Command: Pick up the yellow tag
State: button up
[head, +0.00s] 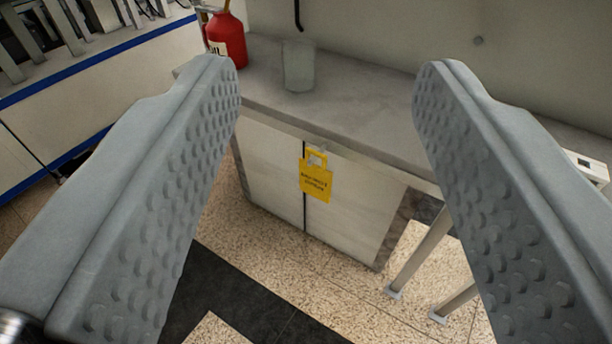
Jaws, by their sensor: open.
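The yellow tag (316,182) hangs from the front of a white cabinet (268,170), near its top edge by the gap between the two doors. It has a loop handle at the top and dark print that is too small to read. My gripper (328,75) is open and empty, its two grey studded fingers wide apart at the left and right of the view. The tag shows between the fingers, farther off, and neither finger touches it.
A grey countertop (345,112) juts above the tag. On it stand a grey cup (299,66) and a red bottle (227,40). Metal legs (420,255) stand right of the cabinet. The speckled floor (290,262) before the cabinet is clear, with a dark strip.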

aim_at(315, 181)
jog(key=l+u, duration=0.25)
jog(key=l, duration=1.05)
